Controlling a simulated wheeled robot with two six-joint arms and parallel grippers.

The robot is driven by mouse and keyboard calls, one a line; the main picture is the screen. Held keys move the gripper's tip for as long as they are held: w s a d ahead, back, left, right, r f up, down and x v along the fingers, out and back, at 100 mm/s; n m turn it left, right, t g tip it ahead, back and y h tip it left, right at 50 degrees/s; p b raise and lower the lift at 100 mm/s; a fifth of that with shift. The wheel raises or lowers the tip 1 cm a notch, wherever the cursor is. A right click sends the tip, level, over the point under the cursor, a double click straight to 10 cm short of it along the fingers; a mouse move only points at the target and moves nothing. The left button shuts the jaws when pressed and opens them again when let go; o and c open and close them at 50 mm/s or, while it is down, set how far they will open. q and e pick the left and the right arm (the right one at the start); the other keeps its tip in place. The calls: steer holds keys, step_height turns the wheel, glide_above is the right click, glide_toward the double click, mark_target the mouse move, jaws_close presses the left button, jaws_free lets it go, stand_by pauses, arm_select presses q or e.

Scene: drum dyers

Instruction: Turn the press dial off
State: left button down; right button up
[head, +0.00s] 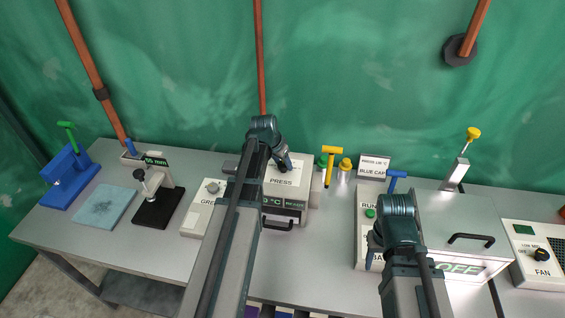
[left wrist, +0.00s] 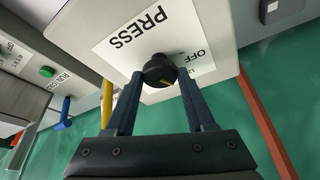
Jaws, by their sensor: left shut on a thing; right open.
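The press (head: 281,182) is a pale box with a PRESS label on the bench. Its black dial (left wrist: 158,68) is in the left wrist view, on the label between PRESS and OFF. My left gripper (head: 287,163) reaches down to the top of the press in the head view. In the left wrist view its two fingers (left wrist: 160,80) are closed on the dial's sides. A yellow mark shows on the dial, but I cannot tell which setting it points to. My right gripper (head: 371,262) is open beside the OFF box, partly hidden by its own wrist.
A grey box (head: 462,222) with a black handle and an OFF sign stands right of the press. A fan panel (head: 538,253) is at the far right. A blue clamp (head: 70,177) and blue pad (head: 104,206) are at left.

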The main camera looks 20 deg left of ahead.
arm_select(q)
steer(key=n+y, duration=0.1)
steer(key=n, duration=0.1)
steer(key=n+y, duration=0.1)
steer(key=n, duration=0.2)
steer(key=shift+d, duration=0.2)
steer(key=n, duration=0.2)
steer(key=n+y, duration=0.1)
steer(key=n, duration=0.1)
steer(key=shift+n+g+y, duration=0.3)
steer(key=shift+g, duration=0.1)
stand_by(0.3)
steer(key=shift+c, duration=1.3)
jaws_free()
steer(key=shift+r, duration=0.1)
